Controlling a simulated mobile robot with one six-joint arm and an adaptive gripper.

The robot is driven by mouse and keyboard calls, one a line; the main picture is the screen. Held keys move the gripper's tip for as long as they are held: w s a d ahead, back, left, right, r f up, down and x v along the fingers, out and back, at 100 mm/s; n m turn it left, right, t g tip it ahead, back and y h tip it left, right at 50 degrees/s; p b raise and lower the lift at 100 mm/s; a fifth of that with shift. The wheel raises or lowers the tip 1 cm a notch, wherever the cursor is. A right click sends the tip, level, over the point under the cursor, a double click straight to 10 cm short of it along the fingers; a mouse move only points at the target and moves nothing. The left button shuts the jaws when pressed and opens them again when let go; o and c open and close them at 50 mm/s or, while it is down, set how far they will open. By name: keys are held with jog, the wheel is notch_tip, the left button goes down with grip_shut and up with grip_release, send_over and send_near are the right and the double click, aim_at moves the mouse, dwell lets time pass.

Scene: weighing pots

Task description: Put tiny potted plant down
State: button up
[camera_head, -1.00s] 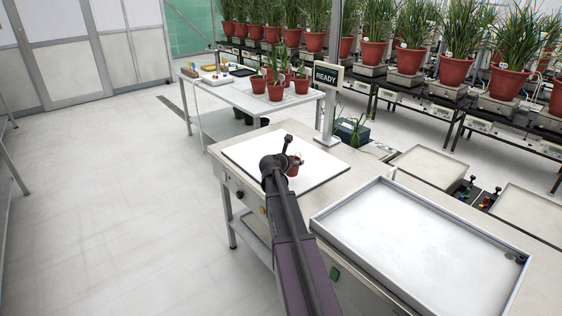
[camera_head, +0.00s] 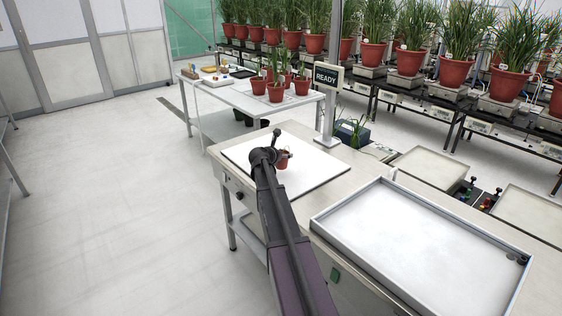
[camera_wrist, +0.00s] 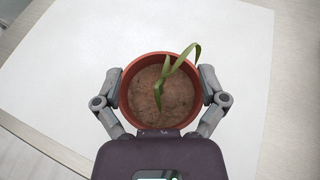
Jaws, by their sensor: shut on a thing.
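The tiny potted plant is a small terracotta pot with brown soil and a thin green shoot. In the wrist view the pot (camera_wrist: 160,112) sits between the two fingers of my gripper (camera_wrist: 161,92), which is shut on its sides. In the head view the pot (camera_head: 283,160) shows partly behind my arm, over the white plate (camera_head: 325,164) on the bench. I cannot tell whether its base touches the plate.
A "READY" sign (camera_head: 327,77) stands at the plate's far edge. An empty metal tray (camera_head: 420,240) lies to the right on the bench. A side table (camera_head: 228,92) with potted plants stands behind. Much of the white plate is bare.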

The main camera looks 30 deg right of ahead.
jog(key=shift+w+f+b, duration=0.25)
jog(key=shift+f+b, duration=0.2)
jog(key=shift+f, duration=0.05)
jog(key=shift+w+f+b, duration=0.25)
jog(key=shift+f+b, duration=1.1)
jog(key=shift+f, duration=0.15)
jog(key=o, duration=0.8)
jog(key=shift+r, duration=0.2)
jog(key=shift+a+r, duration=0.1)
jog(key=p+v, duration=0.4)
jog(key=v, duration=0.7)
jog(key=shift+s+a+r+p, duration=0.2)
jog(key=shift+a+p, duration=0.1)
jog(key=shift+a, duration=0.05)
